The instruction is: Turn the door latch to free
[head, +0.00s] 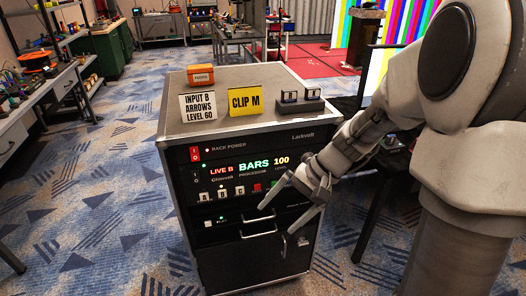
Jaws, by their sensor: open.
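The dark lower door (237,268) is at the bottom of a rack cabinet (172,160). A small metal latch (284,244) stands near the door's upper right and looks roughly upright, though it is too small to tell its exact setting. My gripper (278,220) is open and empty, in front of the cabinet's right side, just above the latch in the picture. Its lower fingertip appears close to the latch; I cannot tell whether they touch. My arm comes in from the right.
Pull handles (258,233) stick out left of my gripper. Signs reading "INPUT B ARROWS LEVEL 60" (198,106) and "CLIP M" (245,101), an orange box (201,76) and a dark holder (299,106) stand on top. Carpet is clear on the left.

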